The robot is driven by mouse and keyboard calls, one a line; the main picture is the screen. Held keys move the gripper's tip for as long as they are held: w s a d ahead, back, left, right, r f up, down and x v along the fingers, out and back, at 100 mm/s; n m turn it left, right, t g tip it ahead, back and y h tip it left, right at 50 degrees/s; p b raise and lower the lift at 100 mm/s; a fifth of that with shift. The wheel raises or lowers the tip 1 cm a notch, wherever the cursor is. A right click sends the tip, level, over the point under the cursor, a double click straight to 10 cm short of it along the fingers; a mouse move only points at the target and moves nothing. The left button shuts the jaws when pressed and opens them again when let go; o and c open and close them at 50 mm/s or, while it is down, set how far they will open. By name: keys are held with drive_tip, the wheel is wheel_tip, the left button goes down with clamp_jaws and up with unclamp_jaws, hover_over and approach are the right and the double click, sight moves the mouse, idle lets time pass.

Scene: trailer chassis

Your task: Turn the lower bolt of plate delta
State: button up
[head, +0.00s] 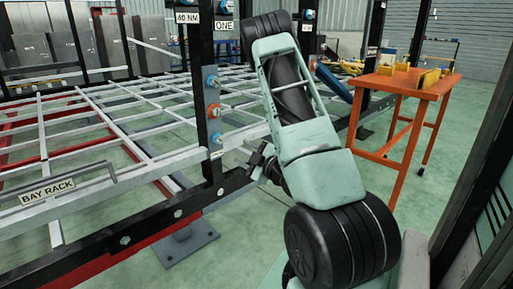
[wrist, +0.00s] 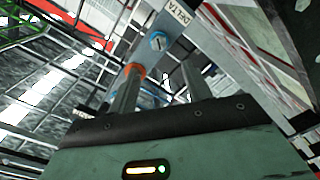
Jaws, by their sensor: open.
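In the wrist view a grey plate (wrist: 193,14) carries the label DELTA, seen tilted. A blue bolt (wrist: 157,40) sits on it near the label. An orange bolt (wrist: 135,69) shows further along, by the tip of the left finger. My gripper (wrist: 160,80) is open, with nothing seen between its fingers. In the head view a dark post carries an upper blue bolt (head: 211,81), an orange bolt (head: 214,110) and a lower blue bolt (head: 217,138). My gripper (head: 262,160) is right of and slightly below that lower bolt. No plate name is readable there.
A white-barred frame with a bay rack sign (head: 47,190) fills the left. A dark beam (head: 125,238) runs along its front. An orange table (head: 405,84) with yellow items stands at the right.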

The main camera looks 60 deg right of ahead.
drive_tip(key=shift+p+v, duration=2.4)
drive_tip(key=shift+v, duration=0.05)
